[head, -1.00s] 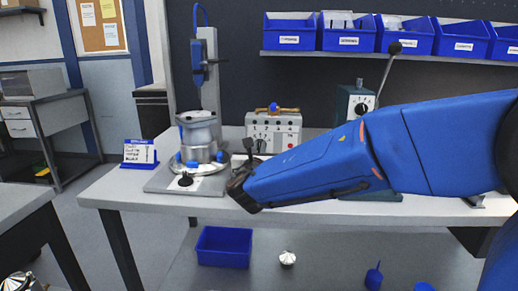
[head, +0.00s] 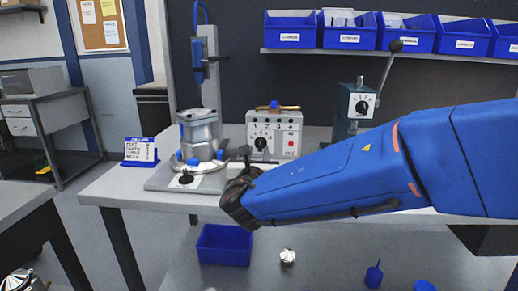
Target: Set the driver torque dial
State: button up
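A second dial (head: 361,105), black on white, is on the dark green lever press to the right. A blue driver (head: 198,72) hangs on the grey column at the left. No label shows which dial sets the driver torque. My gripper (head: 236,196) is dark and low at the bench's front edge, below and left of the control box, apart from both dials. Its fingers are too small and turned away to read.
A metal housing (head: 200,135) with blue clamps sits on a fixture plate (head: 160,180) left of my gripper. A small sign (head: 140,151) stands at the bench's left. Blue bins (head: 348,31) line the shelf above. A blue tray (head: 224,244) lies below the bench.

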jog(key=s, duration=1.1)
jog(key=shift+s+a, duration=0.1)
jog(key=shift+a, duration=0.1)
